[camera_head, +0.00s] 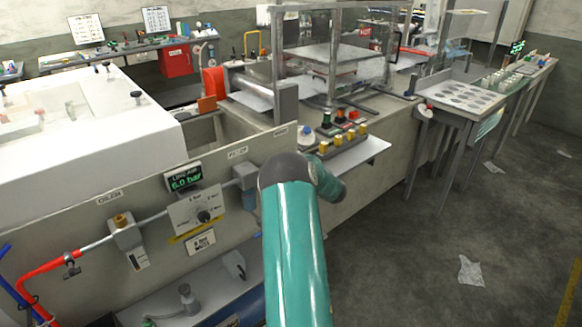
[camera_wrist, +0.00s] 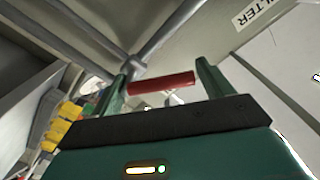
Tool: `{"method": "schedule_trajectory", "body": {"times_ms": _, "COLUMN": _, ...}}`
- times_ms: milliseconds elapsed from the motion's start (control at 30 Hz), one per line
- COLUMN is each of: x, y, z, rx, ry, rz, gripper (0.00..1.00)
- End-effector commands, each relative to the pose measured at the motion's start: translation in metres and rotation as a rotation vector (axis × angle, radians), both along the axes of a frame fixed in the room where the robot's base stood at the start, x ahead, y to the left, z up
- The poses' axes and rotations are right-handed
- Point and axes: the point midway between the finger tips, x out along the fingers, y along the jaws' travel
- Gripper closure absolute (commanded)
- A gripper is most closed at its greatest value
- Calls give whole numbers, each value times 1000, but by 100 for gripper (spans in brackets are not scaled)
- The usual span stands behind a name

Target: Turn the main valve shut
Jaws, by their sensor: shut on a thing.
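A red bar-shaped handle (camera_wrist: 162,83), which looks like the valve's, shows in the wrist view between the two green fingers of my gripper (camera_wrist: 168,70). The fingers are shut on it, one at each end. A grey pipe and rod (camera_wrist: 150,45) show just beyond it. In the head view my teal arm covers this spot, and neither the red handle nor the fingertips can be seen. A display (camera_head: 184,177) on the panel reads line air 6.0 bar.
A shelf with yellow buttons (camera_head: 342,140) is close to my arm. The floor at right (camera_head: 420,260) is mostly clear.

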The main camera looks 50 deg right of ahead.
Motion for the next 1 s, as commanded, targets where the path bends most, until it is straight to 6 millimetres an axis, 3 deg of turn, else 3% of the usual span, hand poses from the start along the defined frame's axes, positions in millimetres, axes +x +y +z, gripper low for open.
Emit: {"method": "schedule_trajectory", "body": {"times_ms": 1000, "x": -5, "y": -26, "z": 18, "rx": 870, "ry": -196, "rz": 8, "gripper": 62}}
